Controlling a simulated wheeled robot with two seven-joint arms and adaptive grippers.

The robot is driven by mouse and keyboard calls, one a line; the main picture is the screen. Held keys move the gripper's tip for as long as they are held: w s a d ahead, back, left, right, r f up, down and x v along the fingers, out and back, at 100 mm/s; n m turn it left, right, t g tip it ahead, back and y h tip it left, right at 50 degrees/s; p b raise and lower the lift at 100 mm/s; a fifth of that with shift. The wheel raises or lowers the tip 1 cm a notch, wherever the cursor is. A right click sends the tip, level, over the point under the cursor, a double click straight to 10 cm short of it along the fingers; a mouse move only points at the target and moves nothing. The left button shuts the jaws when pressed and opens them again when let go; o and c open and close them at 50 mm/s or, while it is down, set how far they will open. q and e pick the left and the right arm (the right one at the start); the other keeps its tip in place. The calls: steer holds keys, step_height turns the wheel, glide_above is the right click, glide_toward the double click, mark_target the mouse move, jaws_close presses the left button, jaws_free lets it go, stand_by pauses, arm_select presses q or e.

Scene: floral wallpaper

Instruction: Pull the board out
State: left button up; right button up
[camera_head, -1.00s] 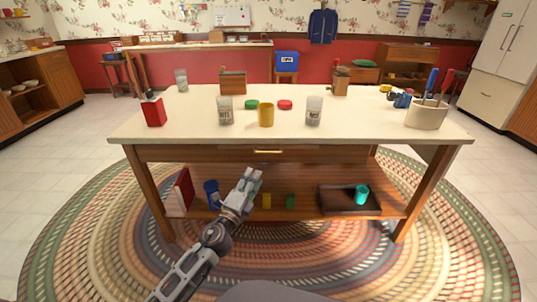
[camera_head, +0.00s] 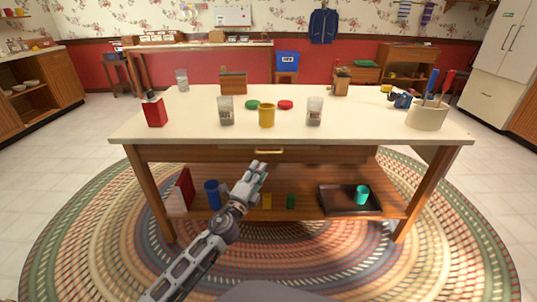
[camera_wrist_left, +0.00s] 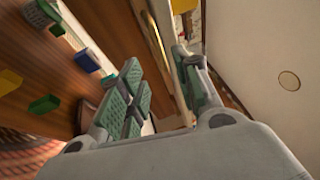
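The board (camera_head: 230,154) shows only as a wooden front panel under the table top, with a brass handle (camera_head: 268,151) at its middle. It appears flush with the table's front. My left gripper (camera_head: 260,167) is just below the handle, apart from it in the head view. In the left wrist view the gripper (camera_wrist_left: 160,92) has its green-padded fingers spread, with nothing held between them. The brass handle (camera_wrist_left: 155,38) lies beyond the fingertips there, near the gap between them. My right gripper is not in view.
The table top (camera_head: 190,125) carries a yellow cup (camera_head: 267,116), glass jars and a utensil crock (camera_head: 427,114). The lower shelf holds a blue cup (camera_head: 212,194), a dark tray (camera_head: 337,201) with a teal cup (camera_head: 361,195), and small blocks. The rug (camera_head: 440,240) in front is clear.

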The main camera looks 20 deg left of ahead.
mark_target(269, 153)
arm_select(q)
steer(key=shift+x, duration=4.95)
steer(key=shift+r, duration=0.1)
jaws_close()
